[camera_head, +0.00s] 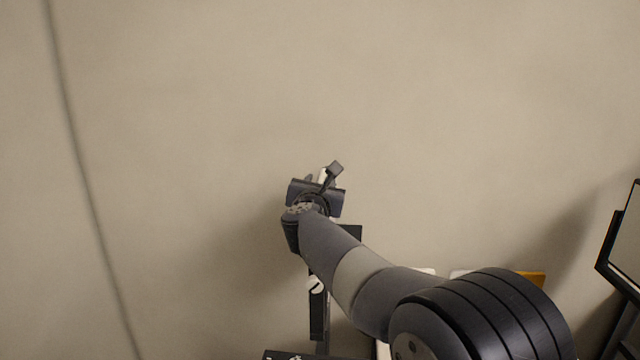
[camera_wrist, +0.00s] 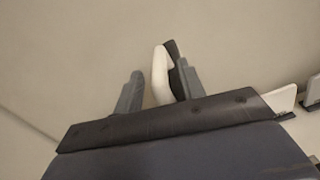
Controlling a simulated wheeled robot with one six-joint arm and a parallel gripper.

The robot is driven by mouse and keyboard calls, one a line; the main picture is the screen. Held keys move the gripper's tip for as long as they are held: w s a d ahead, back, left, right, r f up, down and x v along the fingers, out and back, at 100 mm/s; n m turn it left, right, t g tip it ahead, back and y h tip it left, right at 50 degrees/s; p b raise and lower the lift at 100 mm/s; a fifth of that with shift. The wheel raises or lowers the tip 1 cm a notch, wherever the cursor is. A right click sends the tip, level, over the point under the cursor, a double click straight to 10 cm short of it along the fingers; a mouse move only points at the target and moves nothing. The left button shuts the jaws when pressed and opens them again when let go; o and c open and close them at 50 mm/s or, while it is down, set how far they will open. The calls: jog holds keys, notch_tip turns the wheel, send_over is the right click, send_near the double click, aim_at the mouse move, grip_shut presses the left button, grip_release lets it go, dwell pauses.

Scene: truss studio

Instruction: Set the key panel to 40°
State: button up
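My gripper (camera_head: 318,188) is at the middle of the head view, at the far end of my arm. In the wrist view its two grey fingers (camera_wrist: 161,84) stand apart. A white and black piece (camera_wrist: 161,72) lies between them, close to the right finger, with a gap to the left finger. In the head view a small dark block (camera_head: 335,168) shows just beyond the gripper. A black-framed panel (camera_head: 627,237) is cut off at the right edge. I cannot tell which part is the key panel, and no angle marking is readable.
A dark upright post (camera_head: 319,310) stands below the gripper. Pale pieces and an orange one (camera_head: 533,278) show partly behind my arm. In the wrist view pale plates (camera_wrist: 282,97) are at the right. A dark cable-like line (camera_head: 80,190) runs down the left. The upper area is clear.

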jog(key=shift+c, duration=0.4)
grip_shut()
jog(key=shift+d+f+m+b, duration=0.2)
jog(key=shift+d+m+b, duration=0.3)
jog(key=shift+b, duration=0.3)
jog(key=shift+d+r+b, duration=0.15)
jog(key=shift+d+b, duration=0.3)
jog(key=shift+d, duration=0.15)
jog(key=shift+o, duration=0.4)
grip_release()
